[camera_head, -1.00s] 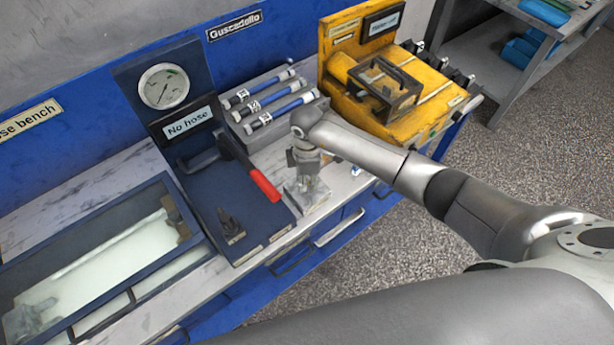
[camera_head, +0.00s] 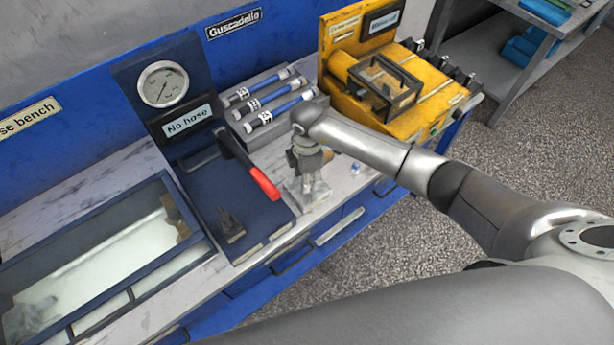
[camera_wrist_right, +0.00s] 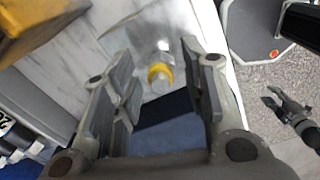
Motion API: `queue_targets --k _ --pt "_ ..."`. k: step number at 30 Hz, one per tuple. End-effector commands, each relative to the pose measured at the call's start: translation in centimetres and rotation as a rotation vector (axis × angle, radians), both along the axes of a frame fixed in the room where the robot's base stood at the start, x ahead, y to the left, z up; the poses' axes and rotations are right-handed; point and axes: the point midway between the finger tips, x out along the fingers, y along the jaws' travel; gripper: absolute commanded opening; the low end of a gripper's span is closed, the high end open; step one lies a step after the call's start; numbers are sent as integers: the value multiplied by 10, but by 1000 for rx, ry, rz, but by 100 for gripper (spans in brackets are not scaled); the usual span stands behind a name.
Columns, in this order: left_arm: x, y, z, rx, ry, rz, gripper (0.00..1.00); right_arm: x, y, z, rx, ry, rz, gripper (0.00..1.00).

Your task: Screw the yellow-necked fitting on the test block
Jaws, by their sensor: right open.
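The yellow-necked fitting (camera_wrist_right: 160,76) shows in the right wrist view, with a yellow ring and a pale rounded end. It lies in the gap between the fingers of my right gripper (camera_wrist_right: 153,92), which is open and does not visibly touch it. The gripper hides the fitting there. A dark gripper, seemingly my left (camera_wrist_right: 284,106), hangs over the floor in the wrist view; its opening is too small to judge.
A dark stand with a gauge (camera_head: 163,84) and a red-handled lever (camera_head: 264,184) stands left of the block. Blue hoses (camera_head: 265,100) lie behind it in a grey rack. A yellow machine (camera_head: 410,95) is at right. A small white-blue piece (camera_head: 357,167) lies on the bench.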

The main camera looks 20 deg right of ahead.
Motion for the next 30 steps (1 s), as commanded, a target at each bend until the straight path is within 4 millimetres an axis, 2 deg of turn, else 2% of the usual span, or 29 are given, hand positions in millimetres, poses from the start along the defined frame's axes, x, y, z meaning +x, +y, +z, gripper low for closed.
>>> queue_targets --k 9,15,27,30 --pt "0 0 -21 0 0 0 44 1 -1 -3 -2 -3 428 40" --pt "0 0 -30 0 0 0 44 0 -1 -2 -2 -2 648 40" --pt "0 0 -30 0 0 0 44 0 0 -1 -1 -1 701 40" --pt "0 0 -37 0 0 0 44 1 0 -2 -1 -2 775 40"
